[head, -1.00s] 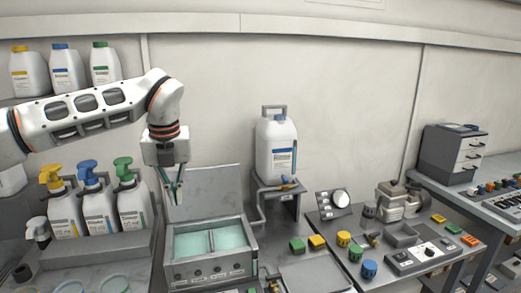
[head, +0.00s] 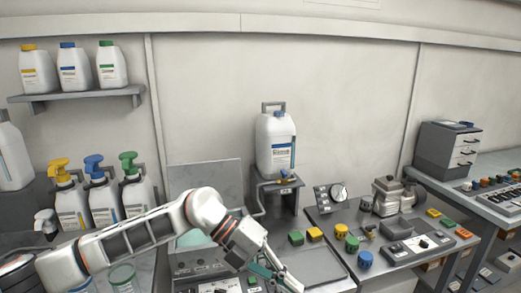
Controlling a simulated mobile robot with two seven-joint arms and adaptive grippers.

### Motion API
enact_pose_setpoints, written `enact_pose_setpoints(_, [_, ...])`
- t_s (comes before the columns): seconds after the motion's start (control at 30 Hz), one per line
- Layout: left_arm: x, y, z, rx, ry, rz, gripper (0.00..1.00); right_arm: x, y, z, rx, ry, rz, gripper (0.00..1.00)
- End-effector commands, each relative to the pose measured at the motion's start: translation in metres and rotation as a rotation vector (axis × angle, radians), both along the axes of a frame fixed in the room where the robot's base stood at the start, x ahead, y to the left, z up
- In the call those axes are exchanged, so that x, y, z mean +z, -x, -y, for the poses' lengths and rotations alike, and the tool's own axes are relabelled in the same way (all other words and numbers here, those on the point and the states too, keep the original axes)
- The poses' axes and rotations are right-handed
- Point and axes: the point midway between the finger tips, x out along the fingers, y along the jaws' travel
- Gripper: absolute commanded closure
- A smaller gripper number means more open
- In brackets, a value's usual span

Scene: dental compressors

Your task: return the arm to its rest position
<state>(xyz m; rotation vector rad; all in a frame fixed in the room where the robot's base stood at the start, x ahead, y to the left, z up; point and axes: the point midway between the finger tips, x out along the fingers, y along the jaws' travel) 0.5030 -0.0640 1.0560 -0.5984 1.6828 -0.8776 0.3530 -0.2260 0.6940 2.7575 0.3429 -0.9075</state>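My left arm (head: 150,238) comes in from the left, low across the front of the bench. Its gripper (head: 275,274) is at the bottom middle, over the bench near the grey tray, pointing down and to the right. I see no object in it, but its fingers are small and partly cut by the frame edge, so I cannot tell whether it is open or shut. My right gripper is not in view. My arm partly hides the basin unit (head: 205,175) with its raised lid.
Pump bottles with yellow (head: 60,168), blue (head: 94,165) and green (head: 129,162) heads stand at left. A large white jug (head: 275,145) stands on a raised stand. A grey tray (head: 312,265), coloured knobs and a control panel (head: 415,248) lie to the right.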

Motion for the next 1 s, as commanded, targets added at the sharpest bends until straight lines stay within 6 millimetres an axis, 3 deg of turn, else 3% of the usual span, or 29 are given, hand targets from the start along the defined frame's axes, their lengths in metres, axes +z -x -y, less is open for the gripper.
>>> enact_pose_setpoints(0.1, [0.008,0.027,0.035,0.025,0.23,-0.098,1.0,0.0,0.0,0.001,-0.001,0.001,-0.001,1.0])
enact_pose_setpoints(0.3, [0.035,0.037,0.062,0.171,0.578,-0.252,1.0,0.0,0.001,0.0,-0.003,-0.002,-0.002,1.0])
enact_pose_setpoints(0.43, [0.045,0.024,0.057,0.33,0.767,-0.354,1.0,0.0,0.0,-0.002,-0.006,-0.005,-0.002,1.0])
enact_pose_setpoints(0.57, [0.041,0.002,0.037,0.533,0.92,-0.459,1.0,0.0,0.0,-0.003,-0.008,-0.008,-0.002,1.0])
enact_pose_setpoints(0.67, [0.024,-0.016,0.013,0.711,1.007,-0.54,1.0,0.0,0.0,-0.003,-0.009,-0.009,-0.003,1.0])
enact_pose_setpoints(0.77, [-0.005,-0.032,-0.019,0.904,1.064,-0.621,1.0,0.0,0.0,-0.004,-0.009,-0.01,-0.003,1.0])
enact_pose_setpoints(0.87, [-0.045,-0.042,-0.056,1.112,1.09,-0.698,1.0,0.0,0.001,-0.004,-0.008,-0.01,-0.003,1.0])
enact_pose_setpoints(1.0, [-0.117,-0.038,-0.112,1.412,1.071,-0.806,1.0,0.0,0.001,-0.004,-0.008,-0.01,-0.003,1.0])
